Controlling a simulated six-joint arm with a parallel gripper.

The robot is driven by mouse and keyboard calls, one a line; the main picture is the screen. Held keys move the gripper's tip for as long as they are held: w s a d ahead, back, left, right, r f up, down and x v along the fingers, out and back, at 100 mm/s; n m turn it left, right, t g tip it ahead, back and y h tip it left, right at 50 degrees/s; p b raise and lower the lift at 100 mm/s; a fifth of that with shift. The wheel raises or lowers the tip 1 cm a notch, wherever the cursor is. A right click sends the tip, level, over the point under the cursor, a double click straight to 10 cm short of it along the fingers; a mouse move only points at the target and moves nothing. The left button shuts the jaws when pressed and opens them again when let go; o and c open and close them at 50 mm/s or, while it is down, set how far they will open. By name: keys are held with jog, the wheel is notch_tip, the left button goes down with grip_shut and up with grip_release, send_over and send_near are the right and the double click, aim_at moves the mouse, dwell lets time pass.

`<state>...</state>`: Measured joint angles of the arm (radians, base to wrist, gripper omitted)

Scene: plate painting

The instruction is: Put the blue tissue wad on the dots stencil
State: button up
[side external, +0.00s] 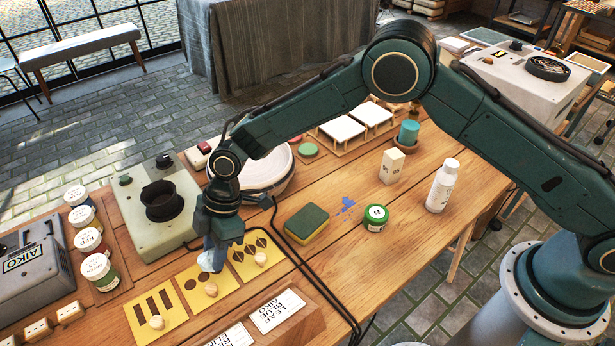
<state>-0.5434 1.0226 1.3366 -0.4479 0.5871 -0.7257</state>
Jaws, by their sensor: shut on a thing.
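My gripper (212,257) points down at the front left of the wooden table and is shut on a pale blue-white wad (206,263), which looks like the blue tissue wad. The fingers hide part of it. The dots stencil (218,295) is the middle one of three yellow plates, with dark round holes and a pale knob. The wad is over its back part in the picture; I cannot tell whether it touches the plate. The stripes stencil (141,329) lies to the left and the leaf-shape stencil (268,275) to the right.
A grey-green machine with a black cup (164,202) stands behind left, with several labelled jars (97,268) beside it. A sponge (307,224), green tin (375,218), white bottle (442,186) and round pale wheel (262,172) stand around. Label cards (277,311) lie in front.

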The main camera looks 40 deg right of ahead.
jog(key=shift+f, duration=2.15)
grip_shut()
jog(key=o, duration=1.1)
grip_release()
jog(key=shift+r, duration=0.1)
jog(key=v, duration=1.2)
